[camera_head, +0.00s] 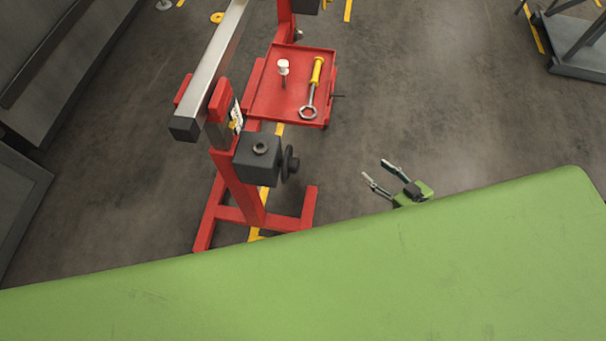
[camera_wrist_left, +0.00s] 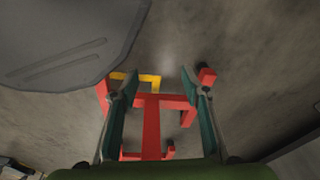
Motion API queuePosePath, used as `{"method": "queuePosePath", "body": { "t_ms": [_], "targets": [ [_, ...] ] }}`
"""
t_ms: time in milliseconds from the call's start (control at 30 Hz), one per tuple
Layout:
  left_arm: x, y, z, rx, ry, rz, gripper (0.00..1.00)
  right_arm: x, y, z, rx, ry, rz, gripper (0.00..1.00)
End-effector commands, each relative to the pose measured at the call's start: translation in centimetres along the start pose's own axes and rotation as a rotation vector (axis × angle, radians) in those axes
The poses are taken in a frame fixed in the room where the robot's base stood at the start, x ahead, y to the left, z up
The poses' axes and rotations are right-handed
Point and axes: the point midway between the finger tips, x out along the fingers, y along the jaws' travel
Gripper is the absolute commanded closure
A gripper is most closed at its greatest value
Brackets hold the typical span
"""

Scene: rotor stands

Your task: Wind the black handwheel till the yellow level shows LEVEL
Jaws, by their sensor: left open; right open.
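The black handwheel (camera_head: 290,162) is on the right side of a dark grey gearbox (camera_head: 257,157) on the red stand (camera_head: 238,190) in the head view. A small yellow item (camera_head: 234,125) shows beside a white label near the beam end; I cannot read it or tell if it is the level. My right gripper (camera_head: 376,169) is open and empty, right of the handwheel and apart from it. My left gripper (camera_wrist_left: 163,87) is open and empty in the left wrist view, with the red stand's base (camera_wrist_left: 151,125) beyond its fingers. It is not visible in the head view.
A red tray (camera_head: 262,96) on the stand holds a yellow-handled wrench (camera_head: 313,88) and a white-topped item (camera_head: 283,69). A metal beam (camera_head: 215,65) runs along the stand. A grey cart (camera_head: 580,45) is at the upper right. Floor between handwheel and right gripper is clear.

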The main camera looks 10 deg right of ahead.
Motion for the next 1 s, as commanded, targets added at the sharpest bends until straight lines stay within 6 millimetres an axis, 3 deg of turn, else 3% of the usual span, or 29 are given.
{"method": "queuePosePath", "body": {
  "t_ms": [33,133,333,500,700,1000],
  "targets": [
    [1.8,0.0,-0.7,-0.001,0.011,-0.001,0.57,1.1,-0.1,-0.6,-0.017,0.064,-0.057,0.55],
    [2.4,-0.1,-2.1,-0.004,0.023,-0.002,0.57,1.6,-1.5,-4.0,-0.035,0.178,-0.193,0.55],
    [3.0,-0.2,-4.5,-0.009,0.044,-0.005,0.57,0.1,-6.0,-8.4,-0.072,0.316,-0.507,0.55],
    [2.6,-0.3,-5.7,-0.012,0.056,-0.007,0.57,-2.2,-9.2,-9.7,-0.093,0.343,-0.720,0.55],
    [2.0,-0.4,-6.1,-0.013,0.059,-0.007,0.57,-3.5,-10.8,-10.2,-0.100,0.340,-0.816,0.55],
    [1.6,-0.4,-6.3,-0.013,0.061,-0.008,0.57,-0.8,-14.0,-11.6,-0.098,0.346,-0.819,0.55]
  ]
}}
